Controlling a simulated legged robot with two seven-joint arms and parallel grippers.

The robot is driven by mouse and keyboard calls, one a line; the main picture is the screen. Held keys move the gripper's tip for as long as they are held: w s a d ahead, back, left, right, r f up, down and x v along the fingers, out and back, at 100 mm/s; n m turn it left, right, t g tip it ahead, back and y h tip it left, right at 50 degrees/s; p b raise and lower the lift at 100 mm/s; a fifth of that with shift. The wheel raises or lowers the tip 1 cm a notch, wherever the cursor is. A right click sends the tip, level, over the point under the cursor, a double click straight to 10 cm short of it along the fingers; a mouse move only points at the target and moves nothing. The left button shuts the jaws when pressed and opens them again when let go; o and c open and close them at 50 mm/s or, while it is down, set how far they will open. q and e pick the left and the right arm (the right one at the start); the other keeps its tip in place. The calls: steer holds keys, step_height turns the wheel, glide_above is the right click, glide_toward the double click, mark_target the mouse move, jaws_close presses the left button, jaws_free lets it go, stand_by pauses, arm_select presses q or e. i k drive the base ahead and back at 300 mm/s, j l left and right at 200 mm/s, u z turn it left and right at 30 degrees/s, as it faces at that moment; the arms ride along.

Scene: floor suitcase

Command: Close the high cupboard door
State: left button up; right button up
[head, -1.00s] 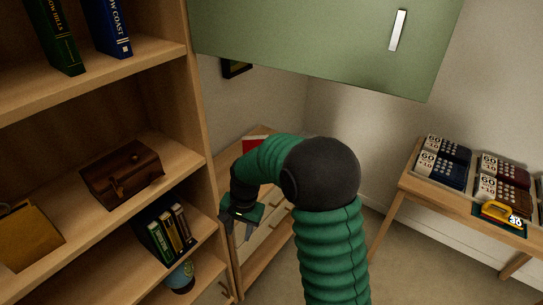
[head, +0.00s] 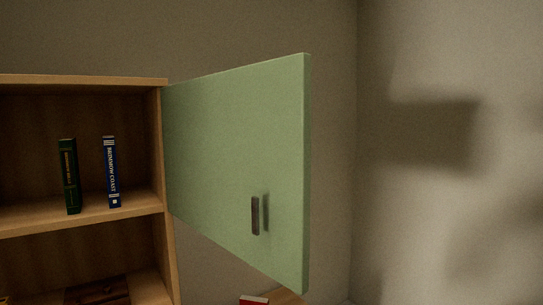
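The high cupboard door (head: 225,150) is a green panel hinged at the right side of the wooden cupboard (head: 160,180). It stands wide open, swung out to the right of the shelves. A dark upright handle (head: 255,216) sits near its lower free edge. The upper compartment shows open, with a green book (head: 69,177) and a blue book (head: 111,172) standing in it. Neither of my grippers is in the head view now.
A brown wooden box (head: 98,291) shows on the shelf below. A red item (head: 254,300) lies on a wooden surface under the door. A bare wall (head: 440,60) with dark shadows fills the right side.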

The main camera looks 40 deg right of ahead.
mark_target(231, 137)
steer(key=i+l+u, duration=0.15)
steer(key=l, duration=0.65)
steer(key=l+u, duration=0.2)
steer(key=l, duration=0.55)
steer(key=i+l, duration=0.25)
steer(key=l, duration=0.2)
steer(key=k, duration=0.3)
steer(key=u, duration=0.05)
